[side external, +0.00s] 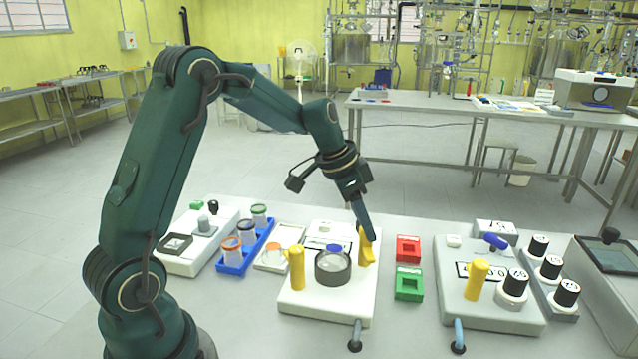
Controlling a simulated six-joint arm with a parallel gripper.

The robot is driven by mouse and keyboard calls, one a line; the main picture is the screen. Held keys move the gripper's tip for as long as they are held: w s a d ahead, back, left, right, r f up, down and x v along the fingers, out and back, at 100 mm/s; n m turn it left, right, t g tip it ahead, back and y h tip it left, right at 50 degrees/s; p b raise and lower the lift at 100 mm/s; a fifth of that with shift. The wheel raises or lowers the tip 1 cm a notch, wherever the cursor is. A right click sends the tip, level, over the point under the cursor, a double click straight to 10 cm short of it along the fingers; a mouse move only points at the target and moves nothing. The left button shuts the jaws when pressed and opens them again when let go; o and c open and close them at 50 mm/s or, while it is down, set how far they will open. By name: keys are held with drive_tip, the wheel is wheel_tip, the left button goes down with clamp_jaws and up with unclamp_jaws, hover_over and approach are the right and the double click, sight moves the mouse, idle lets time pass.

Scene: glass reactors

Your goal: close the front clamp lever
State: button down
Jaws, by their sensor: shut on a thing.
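A white device (325,310) stands on the table with a round dark-rimmed vessel (333,268) in its middle. One yellow clamp lever (297,268) stands upright at the vessel's left. A second yellow lever (367,252) is at the vessel's right, slightly farther back. My gripper (366,234) reaches down from above and is shut on this second lever's upper part. The fingers hide some of the lever. I cannot tell from this view alone which lever is the front one.
A red block (408,248) and a green block (408,284) lie just right of the device. Another white unit (490,310) with a yellow post (477,280) stands farther right. A blue rack (240,255) with jars is at the left.

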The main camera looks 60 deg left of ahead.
drive_tip(key=m, duration=0.2)
drive_tip(key=m+h, duration=0.1)
drive_tip(key=shift+w+a+m+g, duration=0.1)
drive_tip(key=shift+a+m+g, duration=0.05)
drive_tip(key=shift+m+g, duration=0.2)
drive_tip(key=m+g+h, duration=0.1)
drive_tip(key=m, duration=0.2)
drive_tip(key=shift+m, duration=0.35)
drive_tip(key=m+g, duration=0.1)
drive_tip(key=m, duration=0.2)
drive_tip(key=m+g, duration=0.1)
drive_tip(key=m, duration=0.2)
drive_tip(key=shift+w+a+h, duration=0.1)
drive_tip(key=shift+w+h, duration=0.1)
drive_tip(key=shift+h, duration=0.2)
drive_tip(key=shift+m+g, duration=0.25)
drive_tip(key=shift+m, duration=0.05)
drive_tip(key=c, duration=0.6)
unclamp_jaws()
